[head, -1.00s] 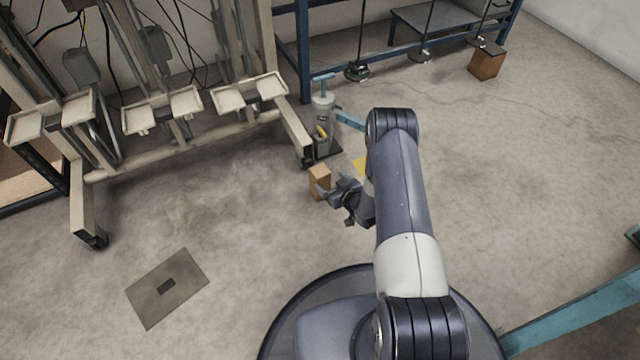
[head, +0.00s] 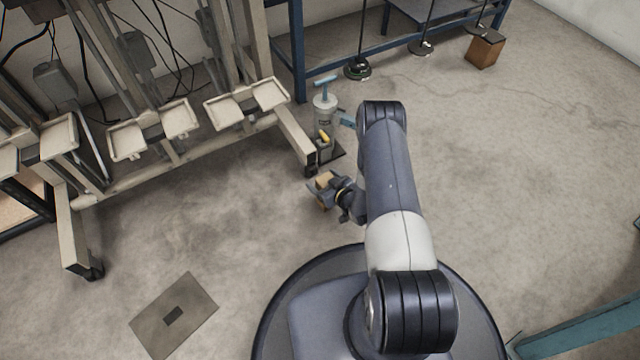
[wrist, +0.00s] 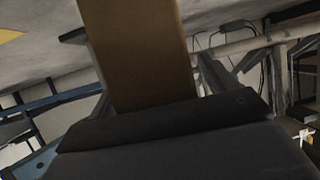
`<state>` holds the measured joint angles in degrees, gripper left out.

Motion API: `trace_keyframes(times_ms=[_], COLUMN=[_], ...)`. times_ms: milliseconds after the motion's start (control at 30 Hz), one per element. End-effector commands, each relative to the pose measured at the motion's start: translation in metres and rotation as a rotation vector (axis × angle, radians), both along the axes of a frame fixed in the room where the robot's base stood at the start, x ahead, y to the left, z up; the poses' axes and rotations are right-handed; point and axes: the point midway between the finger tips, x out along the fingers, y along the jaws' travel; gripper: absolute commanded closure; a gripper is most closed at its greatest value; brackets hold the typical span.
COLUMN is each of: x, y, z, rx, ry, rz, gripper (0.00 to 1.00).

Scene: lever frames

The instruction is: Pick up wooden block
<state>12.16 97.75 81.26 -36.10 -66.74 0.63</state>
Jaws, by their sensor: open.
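The wooden block (head: 324,181) is small and brown and stands near the middle of the head view, partly hidden by my gripper (head: 322,193). In the wrist view the block (wrist: 143,55) fills the space between the two fingers of my gripper (wrist: 142,50). The fingers lie on either side of it and the jaws are open. I cannot tell whether a finger touches the block. The block's lower end in the wrist view is hidden behind the gripper's dark body.
A beige metal rack (head: 190,150) on wheels is at the left. A brown box (head: 485,50) stands at the back right. A floor plate (head: 174,316) lies front left. The floor at right is open.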

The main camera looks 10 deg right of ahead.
Motion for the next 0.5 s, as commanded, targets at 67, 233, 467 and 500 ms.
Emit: trace_keyframes(times_ms=[67,233,467,500], x=[-0.0012,-0.001,-0.0009,-0.0009], y=[-0.0005,-0.0004,-0.0004,-0.0004], z=[-0.0008,-0.0007,-0.0007,-0.0007], rx=[0.001,0.0,0.0,0.0], ry=[0.0,0.0,0.001,0.001], rz=[0.0,0.0,0.0,0.0], gripper=[0.2,0.21,0.4,0.43])
